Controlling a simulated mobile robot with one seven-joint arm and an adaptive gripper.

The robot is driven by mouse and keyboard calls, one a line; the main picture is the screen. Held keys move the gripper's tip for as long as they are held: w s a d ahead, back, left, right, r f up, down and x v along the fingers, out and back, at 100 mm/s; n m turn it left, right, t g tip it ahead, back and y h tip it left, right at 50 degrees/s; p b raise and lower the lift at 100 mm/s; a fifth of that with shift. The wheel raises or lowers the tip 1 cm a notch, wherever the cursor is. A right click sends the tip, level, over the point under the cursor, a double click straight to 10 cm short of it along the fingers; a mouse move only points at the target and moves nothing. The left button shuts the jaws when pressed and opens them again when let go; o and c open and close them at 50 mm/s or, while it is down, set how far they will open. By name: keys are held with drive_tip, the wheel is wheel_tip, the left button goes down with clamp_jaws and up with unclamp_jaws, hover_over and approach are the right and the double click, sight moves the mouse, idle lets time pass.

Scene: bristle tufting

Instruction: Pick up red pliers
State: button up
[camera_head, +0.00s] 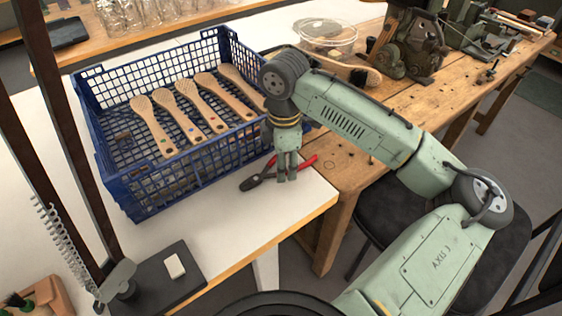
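The red pliers (307,161) lie on the white table near its right corner, just in front of the blue crate. Their dark jaws (251,183) point left and their red handles point right. My gripper (287,178) points down over the middle of the pliers, with its fingertips at or very near them. The fingers hide the middle of the pliers. A narrow gap shows between the fingers, but I cannot tell whether they grip the pliers.
The blue crate (180,187) holds several wooden brush bodies (152,125) and stands close behind my gripper. A wooden workbench (440,105) with machinery adjoins on the right.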

drive_tip(key=shift+f, duration=0.55)
clamp_jaws()
idle(0.5)
